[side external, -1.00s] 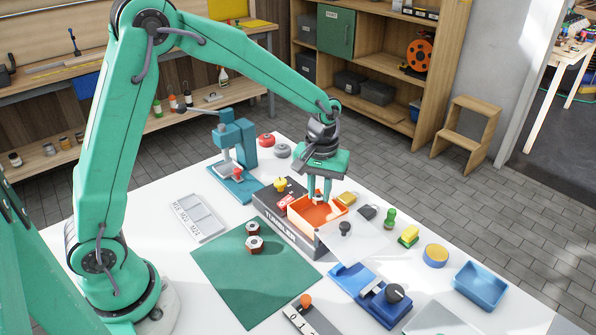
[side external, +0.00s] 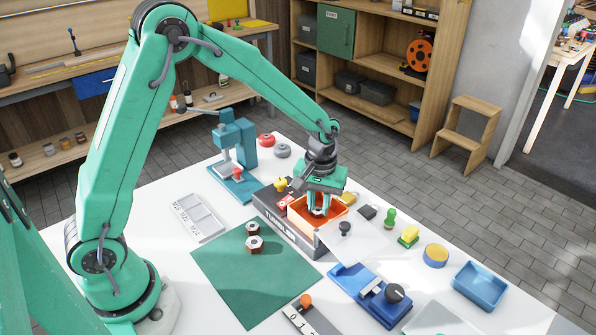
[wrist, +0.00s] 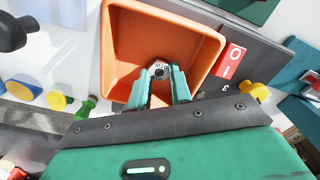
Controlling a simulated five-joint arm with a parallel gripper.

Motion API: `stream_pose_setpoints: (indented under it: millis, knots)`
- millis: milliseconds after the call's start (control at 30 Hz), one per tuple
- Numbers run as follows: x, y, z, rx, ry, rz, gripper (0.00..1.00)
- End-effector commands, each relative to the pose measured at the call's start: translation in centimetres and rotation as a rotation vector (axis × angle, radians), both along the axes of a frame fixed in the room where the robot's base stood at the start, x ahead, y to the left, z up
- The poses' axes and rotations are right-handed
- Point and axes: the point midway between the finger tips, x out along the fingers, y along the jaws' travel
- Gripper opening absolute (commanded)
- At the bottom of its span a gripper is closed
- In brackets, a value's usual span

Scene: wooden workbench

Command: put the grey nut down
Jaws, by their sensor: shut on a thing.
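The grey nut (wrist: 159,70) is between my fingertips, its marked face showing in the wrist view. My gripper (wrist: 160,80) is shut on it. In the side view my gripper (side external: 319,210) points down into the orange bin (side external: 299,207) of the tumbler, and the fingers partly hide the nut. In the wrist view the orange bin (wrist: 125,50) surrounds the nut on several sides, and its floor looks bare. I cannot tell whether the nut touches the floor.
The tumbler body (side external: 285,232) has a red switch (wrist: 231,61) and a yellow knob (side external: 281,184). Two brown-sided nuts (side external: 254,244) lie on the green mat (side external: 245,285). A blue tray (side external: 480,287) is at right.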

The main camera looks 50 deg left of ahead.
Motion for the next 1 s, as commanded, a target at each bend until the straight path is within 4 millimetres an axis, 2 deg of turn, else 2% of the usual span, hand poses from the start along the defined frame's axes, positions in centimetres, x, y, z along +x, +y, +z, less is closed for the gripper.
stream_pose_setpoints:
  millis: [67,100,133,467,633,767,1000]
  knots:
    - [0.0,0.0,-0.2,0.0,0.001,0.0,0.0]
    - [0.0,0.0,-0.2,-0.001,0.001,0.0,0.29]
    - [0.0,0.0,-0.2,-0.001,0.001,0.0,0.3]
    - [0.0,0.0,0.0,0.0,0.0,0.0,0.3]
    - [0.0,0.0,0.7,0.0,-0.001,0.0,0.3]
    - [0.1,0.0,2.0,-0.001,-0.003,0.0,0.3]
    - [0.1,0.0,5.6,-0.001,-0.005,0.0,0.3]
